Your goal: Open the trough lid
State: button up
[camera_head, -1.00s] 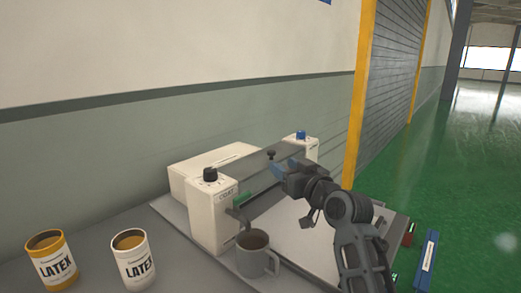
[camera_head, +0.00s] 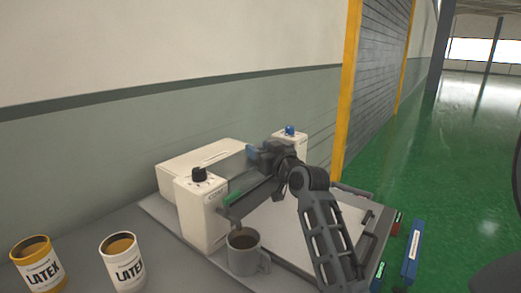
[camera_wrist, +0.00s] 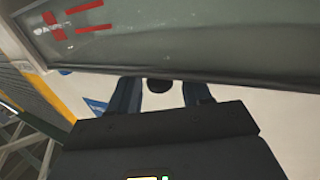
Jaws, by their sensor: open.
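The coating machine has two white posts (camera_head: 203,213) with a grey panel (camera_head: 232,168) between them, which seems to be the trough lid. A dark bar with a green end piece (camera_head: 233,197) runs below it. My gripper (camera_head: 257,153) is at the panel's right half and hides the small black knob there in the head view. In the wrist view the gripper (camera_wrist: 160,93) is open, with one blue-dark finger on each side of a black knob (camera_wrist: 158,85). I cannot tell whether they touch it. A grey panel with red marks (camera_wrist: 160,45) crosses above the fingers.
A grey mug (camera_head: 245,252) with brown liquid stands at the front below the spout. Two latex cans, one yellow (camera_head: 40,270) and one white (camera_head: 123,265), stand at left. A white box (camera_head: 200,163) sits behind the machine, near the wall. A flat pale bed (camera_head: 280,228) lies under my arm.

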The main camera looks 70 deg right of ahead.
jog(key=shift+c, duration=0.2)
grip_shut()
jog(key=shift+d+r, duration=0.1)
jog(key=shift+r, duration=0.05)
dwell(0.3)
